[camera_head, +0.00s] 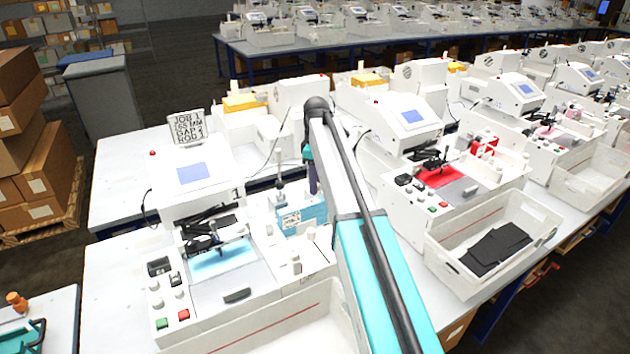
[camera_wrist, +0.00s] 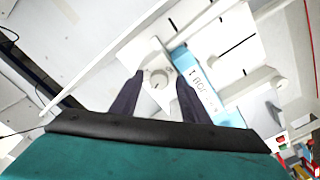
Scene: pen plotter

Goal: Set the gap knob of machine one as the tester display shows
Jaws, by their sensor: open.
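Machine one (camera_head: 195,175) is a white plotter marked 1 with a blue screen, at left in the head view. Behind it stands a grey sign (camera_head: 187,127), which appears to read JOB 1, 165 MM, GAP 2, ROD 1. A blue box (camera_head: 303,213) with a small unreadable label stands at the machine's right. My gripper (camera_head: 312,188) is over that area, partly hidden by my arm. In the wrist view my gripper (camera_wrist: 159,74) is open, its dark fingers either side of a round white knob (camera_wrist: 158,79) on a pale plate. Contact and the knob's exact setting cannot be told.
A blue strip lettered ROD (camera_wrist: 200,85) lies close right of the knob in the wrist view. A second plotter (camera_head: 410,115) and a white bin with dark sheets (camera_head: 440,240) stand to the right. Stacked cartons (camera_head: 45,180) are at far left.

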